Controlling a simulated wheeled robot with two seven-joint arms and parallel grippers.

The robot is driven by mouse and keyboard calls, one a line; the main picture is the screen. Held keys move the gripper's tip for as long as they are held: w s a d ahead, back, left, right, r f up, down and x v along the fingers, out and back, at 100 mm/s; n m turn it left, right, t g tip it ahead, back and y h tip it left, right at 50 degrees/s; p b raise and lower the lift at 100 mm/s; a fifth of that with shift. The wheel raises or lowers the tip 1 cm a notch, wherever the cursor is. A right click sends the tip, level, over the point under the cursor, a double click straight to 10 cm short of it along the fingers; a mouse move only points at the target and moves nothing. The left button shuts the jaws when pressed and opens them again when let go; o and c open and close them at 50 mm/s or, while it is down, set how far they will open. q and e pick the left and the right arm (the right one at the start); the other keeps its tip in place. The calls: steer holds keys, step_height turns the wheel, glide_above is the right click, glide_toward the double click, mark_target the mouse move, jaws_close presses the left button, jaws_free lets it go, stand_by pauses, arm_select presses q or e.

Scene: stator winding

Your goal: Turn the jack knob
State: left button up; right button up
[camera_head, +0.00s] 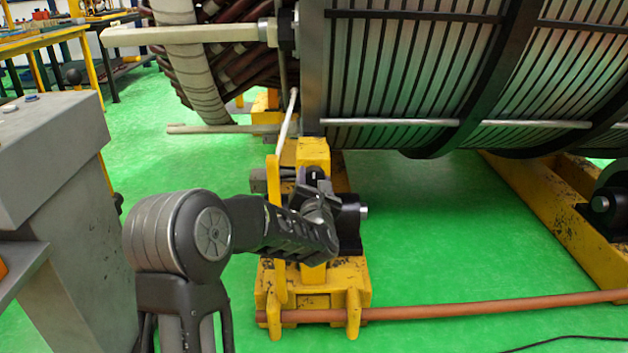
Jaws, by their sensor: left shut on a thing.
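The yellow jack (312,275) stands on the green floor under the left end of the large stator, with a black roller (350,222) at its right side. My left arm comes in from the left, and my left gripper (314,182) is at the upper part of the jack, in front of its yellow post. The gripper is shut on the jack knob, which is mostly hidden behind the fingers and wrist. My right gripper is not in view.
The stator (410,75) hangs low over the jack. A reddish-brown pipe (480,309) runs right from the jack's base. A yellow beam (560,220) stands at right, and a grey cabinet (60,150) at left. Green floor is clear between jack and beam.

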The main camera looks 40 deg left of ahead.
arm_select(q)
steer(key=c, duration=0.6)
steer(key=shift+c, duration=0.2)
